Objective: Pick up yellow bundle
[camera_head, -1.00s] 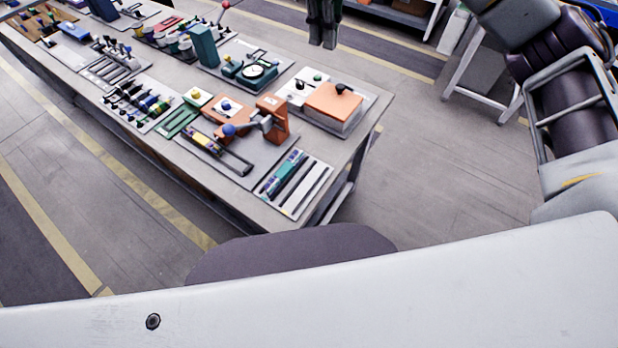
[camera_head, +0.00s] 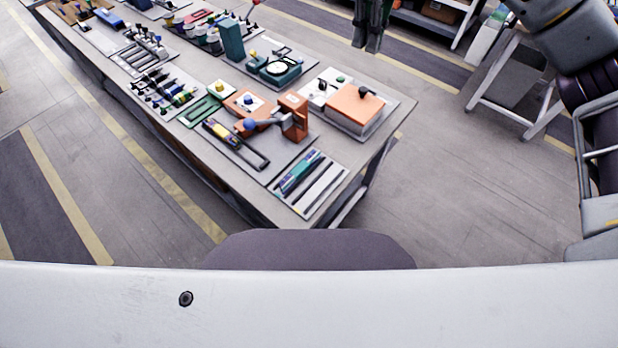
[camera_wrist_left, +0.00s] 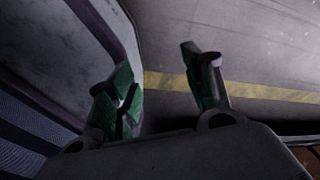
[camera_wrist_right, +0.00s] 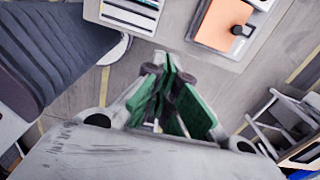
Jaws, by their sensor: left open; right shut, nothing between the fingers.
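A small yellow and dark piece (camera_head: 220,131) lies at the far-left end of a black narrow tray on the workbench in the head view. It is too small to tell for sure whether it is the yellow bundle.
The workbench (camera_head: 290,208) carries several tool trays, an orange clamp (camera_head: 293,117), an orange pad (camera_head: 354,103) and a teal dial device (camera_head: 279,70). A white-framed stand (camera_head: 520,95) is at the right. The floor (camera_head: 450,190) right of the bench is clear.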

